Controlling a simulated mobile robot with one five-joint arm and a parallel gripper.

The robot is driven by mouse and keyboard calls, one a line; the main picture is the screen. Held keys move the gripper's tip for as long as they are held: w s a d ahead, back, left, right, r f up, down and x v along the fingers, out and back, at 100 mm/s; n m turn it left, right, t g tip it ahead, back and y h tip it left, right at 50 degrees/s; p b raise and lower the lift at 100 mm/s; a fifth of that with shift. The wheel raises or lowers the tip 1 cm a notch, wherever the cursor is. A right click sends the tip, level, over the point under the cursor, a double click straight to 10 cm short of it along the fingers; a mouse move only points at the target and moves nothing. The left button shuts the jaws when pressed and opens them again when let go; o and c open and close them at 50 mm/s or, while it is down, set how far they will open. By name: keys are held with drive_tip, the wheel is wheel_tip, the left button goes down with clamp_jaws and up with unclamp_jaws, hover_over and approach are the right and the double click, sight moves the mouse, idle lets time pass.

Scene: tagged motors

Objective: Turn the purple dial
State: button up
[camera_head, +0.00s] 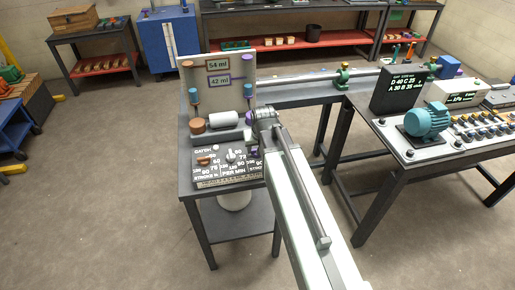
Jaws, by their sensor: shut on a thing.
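The control panel (212,180) lies on the near end of the left bench, with scales lettered "STROKE %" and "PER MIN". A brown dial (204,160) and a white dial (232,156) show on it. My gripper (256,148) is down at the panel's right side and is shut on the purple dial. The dial is almost wholly hidden behind my gripper and arm, so its pointer cannot be read. The upright board behind carries readouts "54 ml" (217,65) and "42 ml" (216,82).
A long rod (305,80) runs along the bench to the right. A right bench holds a teal motor (427,121) and a black display box (397,90). The floor between is clear.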

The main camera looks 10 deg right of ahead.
sight(252, 160)
drive_tip(key=shift+m, duration=0.3)
drive_tip(key=m+h, duration=0.1)
drive_tip(key=m, duration=0.3)
drive_tip(key=shift+w+a+h, duration=0.1)
drive_tip(key=shift+a+h, duration=0.05)
drive_tip(key=shift+h, duration=0.25)
drive_tip(key=shift+m+g+h, duration=0.6)
drive_tip(key=shift+m, duration=1.5)
drive_tip(key=o, duration=1.4)
drive_tip(key=shift+c, duration=0.2)
drive_tip(key=p+v, duration=0.7)
drive_tip(key=shift+a+r, duration=0.2)
drive_tip(key=shift+r, duration=0.15)
